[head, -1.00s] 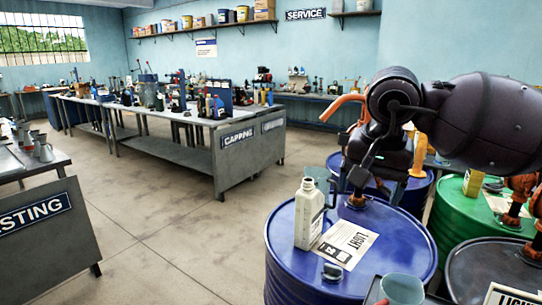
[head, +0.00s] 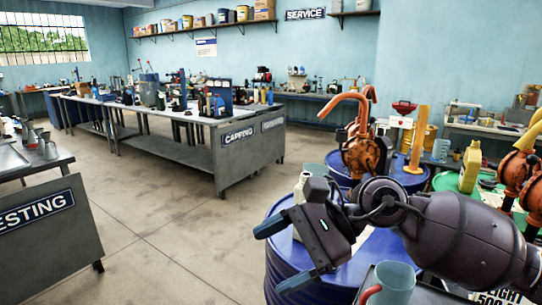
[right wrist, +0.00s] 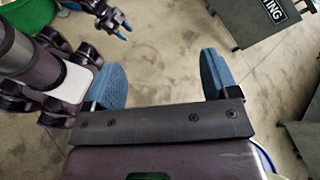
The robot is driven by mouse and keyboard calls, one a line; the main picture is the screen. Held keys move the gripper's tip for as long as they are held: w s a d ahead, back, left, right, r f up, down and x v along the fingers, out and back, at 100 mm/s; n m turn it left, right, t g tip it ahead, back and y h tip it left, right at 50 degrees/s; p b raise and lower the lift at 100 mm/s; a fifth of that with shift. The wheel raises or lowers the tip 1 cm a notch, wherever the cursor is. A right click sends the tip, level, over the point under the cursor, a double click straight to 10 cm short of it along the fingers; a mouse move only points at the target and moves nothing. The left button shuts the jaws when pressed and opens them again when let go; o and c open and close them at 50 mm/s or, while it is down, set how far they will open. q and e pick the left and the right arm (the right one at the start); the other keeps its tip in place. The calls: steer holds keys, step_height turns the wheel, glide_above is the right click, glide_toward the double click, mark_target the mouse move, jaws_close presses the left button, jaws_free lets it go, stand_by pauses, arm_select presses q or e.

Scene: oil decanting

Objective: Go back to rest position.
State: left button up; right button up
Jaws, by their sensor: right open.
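My right gripper (head: 270,260) is open and empty in the head view. It hangs over the left part of the front blue drum (head: 285,262), its fingers pointing left past the rim. In the right wrist view the two blue fingers (right wrist: 162,78) are wide apart with bare floor between them. The white bottle (head: 299,190) stands behind the gripper and is mostly hidden by it. My left gripper (right wrist: 122,31) shows small at the top of the right wrist view, and its opening is unclear. It is out of the head view.
A light-blue mug (head: 396,283) stands at the bottom right. An orange pump (head: 358,155) and a yellow bottle (head: 470,168) are behind my right arm. The capping bench (head: 240,150) is far left of the drums, with open floor (head: 165,220) between.

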steer(key=w+d+r+m+t+y, duration=0.15)
steer(key=m+t+y, duration=0.25)
steer(key=m+t, duration=0.5)
steer(key=d+r+m+t+y, duration=0.2)
steer(key=m+t+y, duration=0.25)
steer(key=m, duration=0.85)
steer(key=w+d+f+m+t+h, duration=0.2)
steer(key=d+f+m+t+h, duration=0.9)
steer(key=m+h, duration=1)
steer(key=s+d+f+m+g+h, duration=0.1)
steer(key=s+d+f+m+g, duration=0.35)
steer(key=f+m, duration=0.3)
steer(key=s+d+f+m+g+h, duration=0.1)
steer(key=s+d+f+m+g, duration=0.4)
steer(key=f, duration=0.3)
steer(key=s+d+f+m+g, duration=0.1)
steer(key=s+f+m+g, duration=0.3)
steer(key=s, duration=0.4)
steer(key=s+d+f+m+g, duration=0.2)
steer(key=s+f+m+g, duration=0.1)
steer(key=s+f+g, duration=0.3)
steer(key=w+f+n+t+y+b, duration=0.1)
steer(key=w+f+t+b, duration=0.3)
steer(key=f, duration=0.8)
steer(key=w+a+t, duration=0.1)
steer(key=w+t, duration=0.1)
steer(key=t, duration=0.2)
steer(key=shift+w+f+t+y+b, duration=0.15)
steer(key=shift+t+y+b, duration=0.15)
steer(key=shift+t+y, duration=0.1)
